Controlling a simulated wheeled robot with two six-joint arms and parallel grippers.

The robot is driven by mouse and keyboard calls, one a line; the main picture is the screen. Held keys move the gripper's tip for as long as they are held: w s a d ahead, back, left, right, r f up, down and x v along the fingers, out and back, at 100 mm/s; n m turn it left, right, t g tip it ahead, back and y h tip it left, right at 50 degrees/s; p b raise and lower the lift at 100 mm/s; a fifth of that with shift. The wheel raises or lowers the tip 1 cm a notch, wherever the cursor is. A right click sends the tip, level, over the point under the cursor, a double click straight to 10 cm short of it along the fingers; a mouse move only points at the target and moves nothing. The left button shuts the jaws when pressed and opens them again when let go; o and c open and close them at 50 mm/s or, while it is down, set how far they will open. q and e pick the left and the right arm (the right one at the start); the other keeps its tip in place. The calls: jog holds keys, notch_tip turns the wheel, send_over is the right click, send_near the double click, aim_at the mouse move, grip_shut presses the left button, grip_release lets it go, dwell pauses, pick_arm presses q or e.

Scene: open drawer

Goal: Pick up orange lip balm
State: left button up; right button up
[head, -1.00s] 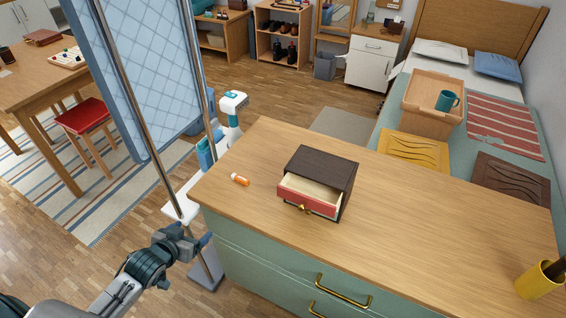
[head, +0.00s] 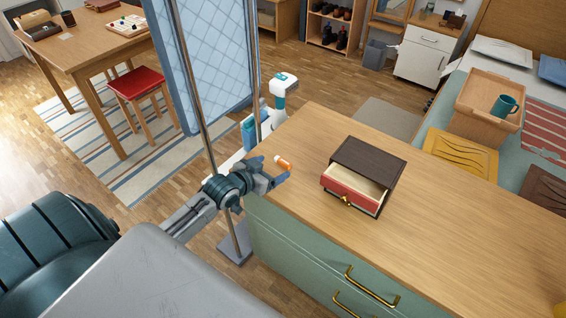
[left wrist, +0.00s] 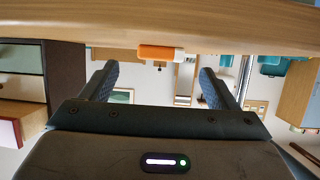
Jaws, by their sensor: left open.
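The orange lip balm (head: 284,162) lies on its side on the wooden dresser top (head: 440,215), near the left edge. It has an orange body and a white end. In the left wrist view the lip balm (left wrist: 160,53) shows beyond and between the fingertips, apart from them. My left gripper (head: 275,174) is at the dresser's left edge, just short of the lip balm. In the left wrist view its two fingers (left wrist: 157,75) are spread with nothing between them. My right gripper is not in view.
A small dark box (head: 377,160) with its red-fronted drawer (head: 350,193) pulled open stands right of the lip balm. A folding screen (head: 210,60) with metal poles stands left of the dresser, close to my left arm.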

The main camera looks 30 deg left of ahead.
aim_at(281, 163)
pick_arm(q)
jog(key=x, duration=0.4)
jog(key=c, duration=1.1)
jog(key=shift+o, duration=0.2)
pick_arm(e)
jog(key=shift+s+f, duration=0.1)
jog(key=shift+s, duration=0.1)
